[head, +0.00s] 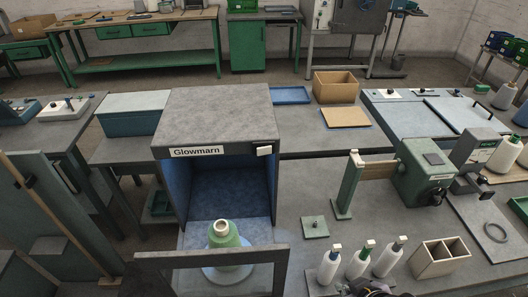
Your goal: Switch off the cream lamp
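A grey booth (218,112) labelled Glowmarn stands left of centre, with its open, blue-lined inside facing me. A small cream-white switch-like block (264,151) sits on the right of its front top edge. I cannot make out a separate lamp body or whether light is on; the inside looks dim blue. A green cone with a cream top (223,236) stands on a pale round plate at the booth's opening. Dark parts at the bottom edge (376,291) look like my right gripper, mostly cut off, with fingers unclear. My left gripper is not in view.
A dark frame (210,258) stands low in front of the booth. Several white bottle-like cones (358,263) and a cream divided box (439,257) stand at front right. A green winder machine (424,170) is right of the booth. Bare tabletop (292,195) lies between.

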